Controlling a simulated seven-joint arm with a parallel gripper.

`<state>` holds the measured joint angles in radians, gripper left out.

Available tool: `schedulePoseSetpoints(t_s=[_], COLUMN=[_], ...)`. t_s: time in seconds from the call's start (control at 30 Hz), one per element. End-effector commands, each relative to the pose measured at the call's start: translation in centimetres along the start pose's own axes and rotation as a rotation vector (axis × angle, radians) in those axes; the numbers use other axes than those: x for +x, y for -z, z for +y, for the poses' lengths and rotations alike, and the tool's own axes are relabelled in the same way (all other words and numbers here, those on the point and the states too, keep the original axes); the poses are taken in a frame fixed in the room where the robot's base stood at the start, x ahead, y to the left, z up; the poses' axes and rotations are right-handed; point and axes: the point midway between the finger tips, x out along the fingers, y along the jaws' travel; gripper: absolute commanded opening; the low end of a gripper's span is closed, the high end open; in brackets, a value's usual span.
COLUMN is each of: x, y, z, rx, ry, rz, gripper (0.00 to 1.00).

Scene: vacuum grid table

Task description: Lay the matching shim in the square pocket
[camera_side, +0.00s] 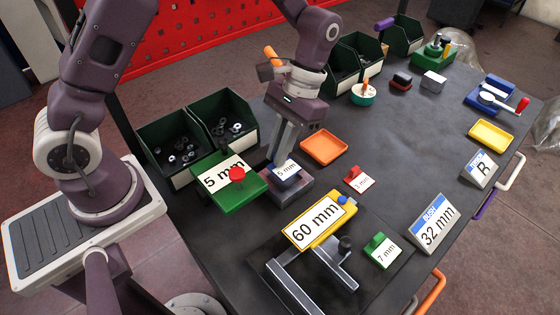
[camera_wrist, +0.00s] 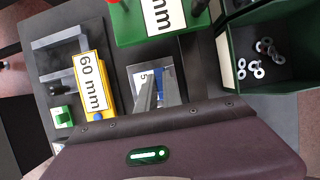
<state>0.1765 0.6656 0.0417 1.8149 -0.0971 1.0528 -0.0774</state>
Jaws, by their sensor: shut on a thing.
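My gripper (camera_side: 281,160) points down and is shut on the blue 5 mm shim (camera_side: 286,178). The shim is at the top of a grey block (camera_side: 290,193); I cannot tell whether it touches the block or sits in a pocket, as the fingers and label cover the spot. In the wrist view the fingers (camera_wrist: 151,98) hide part of the blue shim (camera_wrist: 161,78). A green gauge with a red knob reads 5 mm (camera_side: 231,185) just left of the block. A red 3 mm shim (camera_side: 353,174) and a green 7 mm shim (camera_side: 375,240) lie on the table.
A yellow 60 mm gauge (camera_side: 340,206) with grey metal bars stands in front. Green bins (camera_side: 172,172) with metal parts are at left. An orange tray (camera_side: 324,134) lies behind. Signs reading 32 mm (camera_side: 434,224) and R (camera_side: 479,170) stand at right.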

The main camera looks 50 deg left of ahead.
Motion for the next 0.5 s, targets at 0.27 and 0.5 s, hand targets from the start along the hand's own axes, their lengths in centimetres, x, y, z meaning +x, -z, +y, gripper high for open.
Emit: schedulePoseSetpoints(t_s=[0.27,0.5], x=[2.7,2.9], y=[1.1,1.2], z=[0.0,0.0], rx=[-0.001,-0.002], ry=[0.000,-0.001], rz=[0.000,-0.001], gripper=[0.00,0.00])
